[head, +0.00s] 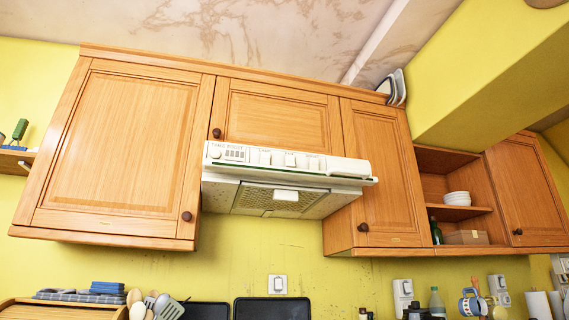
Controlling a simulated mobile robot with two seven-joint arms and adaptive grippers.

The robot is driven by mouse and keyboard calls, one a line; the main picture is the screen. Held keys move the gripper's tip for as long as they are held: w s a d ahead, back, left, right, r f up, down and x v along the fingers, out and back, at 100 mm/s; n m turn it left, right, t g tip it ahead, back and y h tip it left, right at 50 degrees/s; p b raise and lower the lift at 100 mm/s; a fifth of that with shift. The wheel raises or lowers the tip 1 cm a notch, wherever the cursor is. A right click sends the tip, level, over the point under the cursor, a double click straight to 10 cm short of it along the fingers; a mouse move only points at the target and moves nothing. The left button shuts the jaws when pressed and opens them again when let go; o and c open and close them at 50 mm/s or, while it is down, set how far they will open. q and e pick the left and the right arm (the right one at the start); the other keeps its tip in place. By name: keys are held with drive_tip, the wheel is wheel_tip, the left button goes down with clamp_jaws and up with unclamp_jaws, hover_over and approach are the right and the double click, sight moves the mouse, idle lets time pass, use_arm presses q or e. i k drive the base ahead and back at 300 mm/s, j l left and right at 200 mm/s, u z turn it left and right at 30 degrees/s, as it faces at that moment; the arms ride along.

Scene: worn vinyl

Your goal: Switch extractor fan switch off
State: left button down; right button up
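A white extractor hood (340,168) is fixed under the middle wall cabinet. Its sloped front carries a round knob and several small buttons, with a grille underneath. A white wall switch plate (278,285) is on the yellow wall below the hood. A white switch unit (403,295) is on the wall to the right, and another white unit (497,285) is farther right. I cannot tell from labels which of these is the extractor fan switch, nor whether it is on or off. Neither of my grippers is in view.
Wooden wall cabinets (120,150) flank the hood. Dark upright panels (272,308) stand below the wall plate, with utensils (150,303) to their left. A bottle (437,302) and a blue-patterned mug (472,302) stand at right. The wall between hood and plate is clear.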

sight(290, 160)
drive_tip(key=i+l, duration=0.1)
drive_tip(key=l, duration=0.8)
drive_tip(key=i+l, duration=0.15)
drive_tip(key=l, duration=0.3)
